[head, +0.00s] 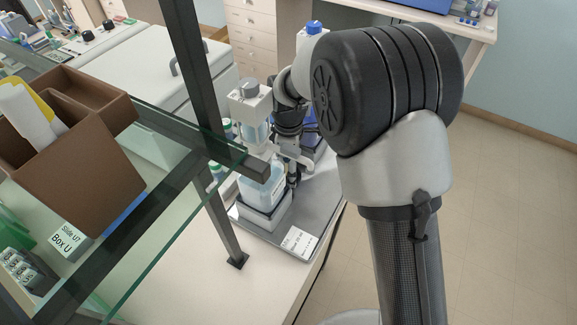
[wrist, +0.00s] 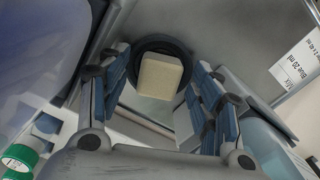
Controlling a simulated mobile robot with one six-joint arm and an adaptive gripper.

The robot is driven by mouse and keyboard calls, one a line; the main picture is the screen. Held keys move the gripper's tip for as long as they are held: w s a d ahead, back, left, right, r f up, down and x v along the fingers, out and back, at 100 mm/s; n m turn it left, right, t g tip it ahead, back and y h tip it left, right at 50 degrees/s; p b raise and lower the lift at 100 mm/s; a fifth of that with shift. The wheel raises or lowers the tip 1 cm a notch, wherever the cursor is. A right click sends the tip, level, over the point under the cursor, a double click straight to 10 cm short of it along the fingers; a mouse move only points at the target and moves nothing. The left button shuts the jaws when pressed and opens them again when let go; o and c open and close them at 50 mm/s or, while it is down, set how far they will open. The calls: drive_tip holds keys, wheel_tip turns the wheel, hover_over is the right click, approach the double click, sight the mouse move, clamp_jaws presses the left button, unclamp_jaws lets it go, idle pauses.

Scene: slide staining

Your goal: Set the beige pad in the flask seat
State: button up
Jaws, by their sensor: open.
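The beige pad (wrist: 160,76) shows in the wrist view as a small pale block between my fingers. A round dark ring (wrist: 178,44), which looks like the flask seat, lies around and behind it. The pad overlaps the ring's opening; I cannot tell whether it rests fully inside. My gripper (wrist: 158,88) is open, with blue-padded fingers on both sides of the pad and visible gaps to it. In the head view my gripper (head: 291,160) points down over the grey tray, and the pad and ring are hidden there.
The grey tray (head: 322,212) carries a labelled card (head: 296,243). A clear bottle (head: 262,187) stands in a white holder close left of my gripper. A dark-framed glass shelf (head: 150,235) with a brown box (head: 75,150) stands at left. A green cap (wrist: 20,158) shows in the wrist view.

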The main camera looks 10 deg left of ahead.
drive_tip(key=shift+r, duration=0.1)
wheel_tip(320, 180, up, 11)
drive_tip(key=s+d+r+m+t, duration=0.1)
drive_tip(key=s+d+r+m, duration=0.4)
drive_tip(key=d+r, duration=0.4)
drive_tip(key=s+d+m+t, duration=0.1)
drive_tip(key=s+d+m, duration=0.5)
drive_tip(key=s, duration=0.3)
drive_tip(key=s+d+m+t, duration=0.2)
drive_tip(key=s+d+m, duration=0.5)
drive_tip(key=s, duration=0.3)
drive_tip(key=shift+s+d+r+m+t, duration=0.3)
drive_tip(key=shift+d+r, duration=0.05)
drive_tip(key=shift+d, duration=0.2)
